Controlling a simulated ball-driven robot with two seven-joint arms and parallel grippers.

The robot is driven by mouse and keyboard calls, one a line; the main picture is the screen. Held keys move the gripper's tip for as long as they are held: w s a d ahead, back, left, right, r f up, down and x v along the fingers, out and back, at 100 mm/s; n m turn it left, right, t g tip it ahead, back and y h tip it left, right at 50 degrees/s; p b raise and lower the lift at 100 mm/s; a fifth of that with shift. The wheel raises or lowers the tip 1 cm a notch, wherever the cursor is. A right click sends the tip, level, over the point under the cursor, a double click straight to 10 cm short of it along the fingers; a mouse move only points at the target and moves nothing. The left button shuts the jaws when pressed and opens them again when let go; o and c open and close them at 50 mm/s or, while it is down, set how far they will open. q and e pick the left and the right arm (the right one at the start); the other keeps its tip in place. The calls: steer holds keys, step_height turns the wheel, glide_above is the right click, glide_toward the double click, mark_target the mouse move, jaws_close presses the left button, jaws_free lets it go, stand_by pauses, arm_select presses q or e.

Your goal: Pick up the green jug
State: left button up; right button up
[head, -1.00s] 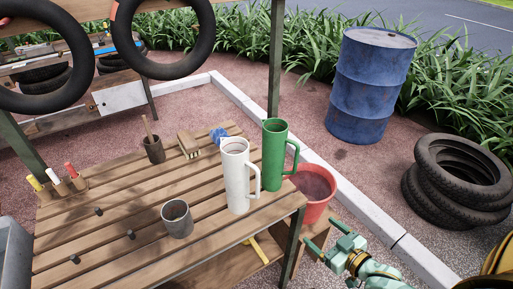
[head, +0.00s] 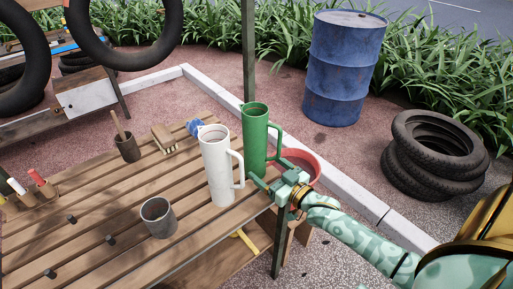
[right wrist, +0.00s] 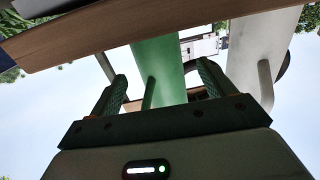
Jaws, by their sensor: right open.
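The tall green jug (head: 255,135) stands upright on the slatted wooden table near its right edge, its handle (head: 280,142) facing right. My right gripper (head: 269,176) is open beside the jug's lower right side, close to the handle. In the right wrist view the green jug (right wrist: 158,60) appears between the open fingers of my right gripper (right wrist: 163,78), with its handle (right wrist: 149,93) toward the palm. I cannot tell whether the fingers touch it. The jug's lower part is partly hidden in the head view. My left gripper is out of view.
A white jug (head: 217,165) stands close to the left of the green one, also in the right wrist view (right wrist: 258,50). A grey cup (head: 158,218), a brush (head: 164,138) and a brown pot (head: 127,147) are on the table. A red bucket (head: 303,165) sits behind my gripper.

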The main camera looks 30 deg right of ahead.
mark_target(262, 165)
steer(key=w, duration=0.2)
steer(key=w+b, duration=0.1)
steer(key=shift+a+f, duration=0.15)
steer(key=shift+f, duration=0.1)
steer(key=shift+w+r, duration=0.1)
steer(key=shift+w, duration=0.35)
steer(key=c, duration=1.1)
steer(key=shift+r, duration=0.1)
steer(key=c, duration=0.3)
steer(key=shift+r, duration=0.15)
